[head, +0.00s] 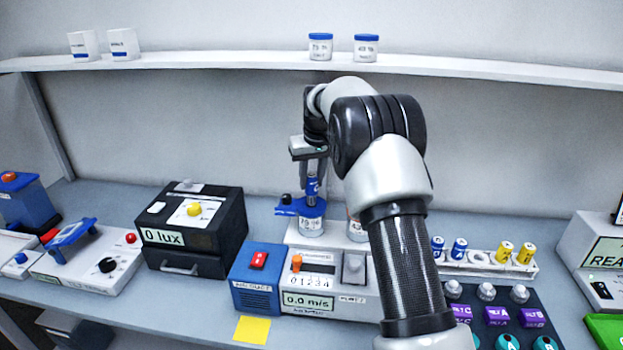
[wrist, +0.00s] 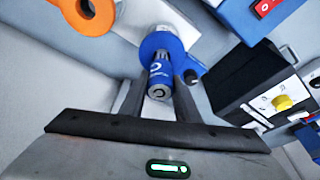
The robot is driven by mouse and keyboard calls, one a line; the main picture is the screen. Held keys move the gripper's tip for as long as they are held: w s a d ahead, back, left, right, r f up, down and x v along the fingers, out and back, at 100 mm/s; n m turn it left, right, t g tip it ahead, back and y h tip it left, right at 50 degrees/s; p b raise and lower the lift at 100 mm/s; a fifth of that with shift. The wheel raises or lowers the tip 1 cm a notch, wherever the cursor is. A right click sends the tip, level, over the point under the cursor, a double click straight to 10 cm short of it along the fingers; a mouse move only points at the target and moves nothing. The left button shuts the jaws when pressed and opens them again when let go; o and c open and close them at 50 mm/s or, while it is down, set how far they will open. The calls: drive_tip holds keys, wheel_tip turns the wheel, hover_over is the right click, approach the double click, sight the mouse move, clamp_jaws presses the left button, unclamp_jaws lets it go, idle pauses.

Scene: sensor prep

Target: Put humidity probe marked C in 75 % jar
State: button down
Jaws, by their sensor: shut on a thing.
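My gripper (head: 311,165) is shut on a blue probe (head: 312,189), which it holds upright over a jar (head: 312,228) with a blue top. In the wrist view the probe (wrist: 160,76) sits between the two fingers, with a white mark like a C on its side. Its far end lines up with the jar's round blue top (wrist: 160,44). I cannot tell whether the tip is inside the opening. The jar's label is too small to read. A second jar (head: 356,231) stands to its right, mostly hidden by my arm.
A white rack (head: 482,262) at right holds blue probes (head: 459,249) and yellow probes (head: 504,252). An air-speed box (head: 330,300) stands in front of the jars. A black lux box (head: 190,235) is to the left. Two blue-lidded tubs (head: 321,47) (head: 366,48) stand on the shelf above.

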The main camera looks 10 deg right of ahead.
sight(311, 190)
drive_tip(key=shift+f+b, duration=0.45)
drive_tip(key=shift+f, duration=1.5)
idle(2.9)
drive_tip(key=c, duration=1)
unclamp_jaws()
drive_tip(key=shift+r+p, duration=1.95)
drive_tip(key=shift+r, duration=2.1)
